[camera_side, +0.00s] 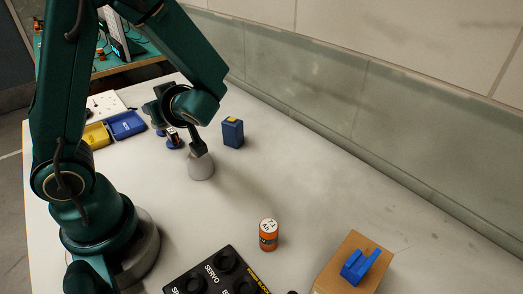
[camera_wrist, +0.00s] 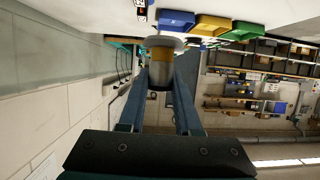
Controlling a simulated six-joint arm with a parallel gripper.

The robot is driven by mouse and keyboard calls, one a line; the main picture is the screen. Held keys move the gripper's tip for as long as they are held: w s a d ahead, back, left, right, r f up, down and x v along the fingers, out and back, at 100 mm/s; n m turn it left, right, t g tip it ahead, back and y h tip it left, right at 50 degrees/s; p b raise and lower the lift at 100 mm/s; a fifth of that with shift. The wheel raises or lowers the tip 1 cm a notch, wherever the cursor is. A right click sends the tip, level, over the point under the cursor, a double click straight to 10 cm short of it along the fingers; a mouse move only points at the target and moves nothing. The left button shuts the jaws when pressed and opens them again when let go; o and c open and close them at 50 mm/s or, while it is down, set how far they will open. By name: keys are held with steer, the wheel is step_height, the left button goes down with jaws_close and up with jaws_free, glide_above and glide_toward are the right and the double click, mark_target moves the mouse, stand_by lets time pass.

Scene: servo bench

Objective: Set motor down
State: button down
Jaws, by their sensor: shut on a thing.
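My gripper (camera_side: 196,146) points down over the left-middle of the bench and is shut on the motor, a grey cylinder (camera_side: 201,168). In the wrist view the motor (camera_wrist: 162,50) sits between my two fingertips (camera_wrist: 162,76), with a yellow-orange band around it and a wider grey end. In the side view its lower end is at or very near the bench top; I cannot tell whether it touches. My fingers hide part of its upper end.
A blue box (camera_side: 232,134) stands just right of the motor. A blue tray (camera_side: 126,124) and yellow tray (camera_side: 97,135) lie behind left. An orange can (camera_side: 268,236), a black knob panel (camera_side: 215,277) and a cardboard box (camera_side: 345,254) with a blue bracket (camera_side: 361,267) are in front.

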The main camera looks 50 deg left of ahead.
steer(key=s+a+f+n+g+h, duration=0.1)
steer(key=s+a+f+n+g, duration=0.1)
steer(key=s+a+n+g, duration=0.25)
steer(key=shift+s+d+f, duration=0.2)
steer(key=shift+d+f, duration=0.05)
steer(key=shift+f, duration=1.05)
steer(key=shift+s+d+f, duration=0.25)
steer(key=shift+f, duration=1)
steer(key=shift+s+d+f, duration=0.2)
steer(key=shift+d+f, duration=0.05)
steer(key=shift+f, duration=1.05)
steer(key=c, duration=0.6)
jaws_free()
